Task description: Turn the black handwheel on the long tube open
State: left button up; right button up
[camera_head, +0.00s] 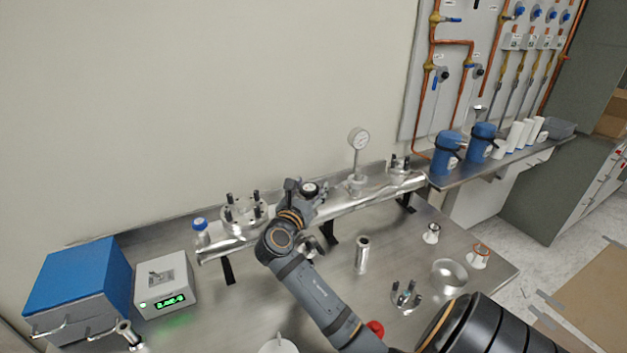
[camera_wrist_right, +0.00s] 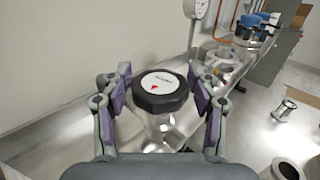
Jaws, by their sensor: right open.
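The black handwheel (camera_wrist_right: 162,92) has a light round face with a small red triangle, and sits on a clear or shiny stem. In the head view the handwheel (camera_head: 310,188) is on the long silver tube (camera_head: 345,205), near its middle. My right gripper (camera_wrist_right: 160,84) is open, with one finger on each side of the handwheel. Gaps show between the wheel's rim and both fingers. In the head view my right gripper (camera_head: 299,190) covers part of the tube and the wheel's stem. My left gripper is not in view.
On the tube, a dial gauge (camera_head: 358,140) stands right of the handwheel and a bolted flange (camera_head: 243,214) sits left. A blue box (camera_head: 80,285) and a green-display device (camera_head: 165,284) stand at left. A short metal cylinder (camera_head: 362,255) and other fittings stand in front of the tube.

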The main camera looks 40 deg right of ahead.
aim_at(313, 184)
jog(key=shift+x, duration=1.25)
jog(key=shift+w+d, duration=0.1)
jog(key=shift+d, duration=0.2)
jog(key=c, duration=0.9)
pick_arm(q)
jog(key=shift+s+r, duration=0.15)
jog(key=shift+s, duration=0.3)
pick_arm(e)
jog(key=shift+f, duration=0.15)
jog(key=shift+c, duration=0.9)
jog(key=shift+d+f, duration=0.1)
jog(key=shift+c, duration=0.5)
